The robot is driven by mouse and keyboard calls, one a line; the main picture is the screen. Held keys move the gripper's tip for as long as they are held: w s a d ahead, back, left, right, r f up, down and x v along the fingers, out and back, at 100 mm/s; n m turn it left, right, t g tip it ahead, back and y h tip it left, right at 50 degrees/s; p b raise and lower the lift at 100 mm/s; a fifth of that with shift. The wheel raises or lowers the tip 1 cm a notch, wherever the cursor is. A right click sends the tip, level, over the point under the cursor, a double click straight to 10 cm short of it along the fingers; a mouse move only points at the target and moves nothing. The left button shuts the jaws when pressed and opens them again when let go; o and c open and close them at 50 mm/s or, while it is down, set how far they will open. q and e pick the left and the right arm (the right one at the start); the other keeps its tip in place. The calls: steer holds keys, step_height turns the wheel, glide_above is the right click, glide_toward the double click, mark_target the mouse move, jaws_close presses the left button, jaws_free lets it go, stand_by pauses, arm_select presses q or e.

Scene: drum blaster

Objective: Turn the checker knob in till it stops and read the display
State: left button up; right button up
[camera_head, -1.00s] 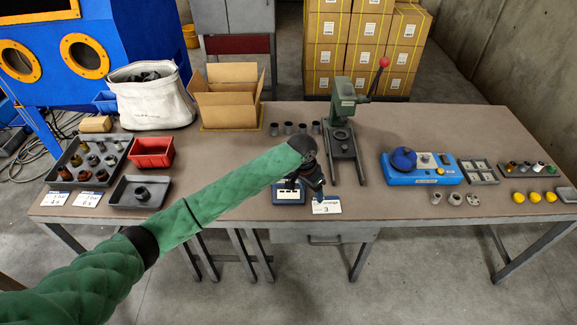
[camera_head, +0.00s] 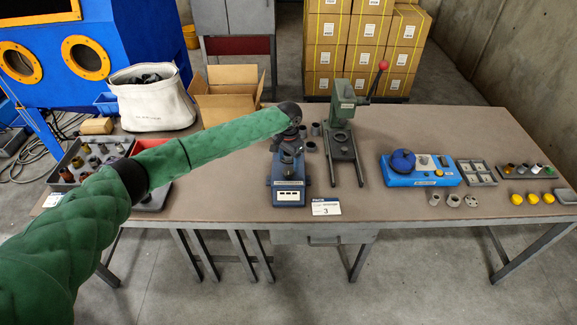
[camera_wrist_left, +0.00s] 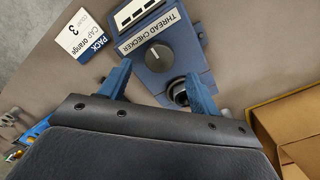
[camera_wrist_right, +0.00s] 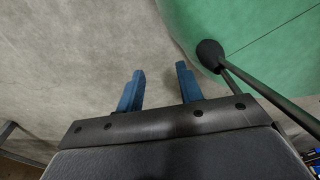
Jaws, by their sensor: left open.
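The blue thread checker (camera_head: 288,190) stands near the front edge of the table, with white display windows on its front. In the left wrist view it carries a THREAD CHECKER label (camera_wrist_left: 150,30), a round dark grey knob (camera_wrist_left: 158,58) with a pale mark, and a dark round fitting (camera_wrist_left: 177,92). My left gripper (camera_head: 289,148) is over the checker's back part, open. Its fingers (camera_wrist_left: 158,85) are apart, the knob beyond them and the fitting beside the right finger. My right gripper (camera_wrist_right: 160,87) is open and empty above the floor.
A PACK card (camera_head: 326,206) lies right of the checker. A green press (camera_head: 342,110) with a red-knobbed lever stands behind, near several grey cups. An open carton (camera_head: 228,100) is at back left.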

mark_target(288, 170)
arm_select(q)
steer(key=shift+f+p, duration=0.85)
steer(key=shift+f, duration=1.5)
arm_select(e)
steer(key=shift+s+d, duration=0.2)
steer(key=shift+s, duration=0.7)
steer(key=shift+s+d, duration=0.15)
steer(key=shift+s, duration=0.8)
steer(key=shift+s+d, duration=0.2)
steer(key=shift+s, duration=0.7)
arm_select(q)
steer(key=c, duration=1)
arm_select(e)
steer(key=shift+a, duration=0.15)
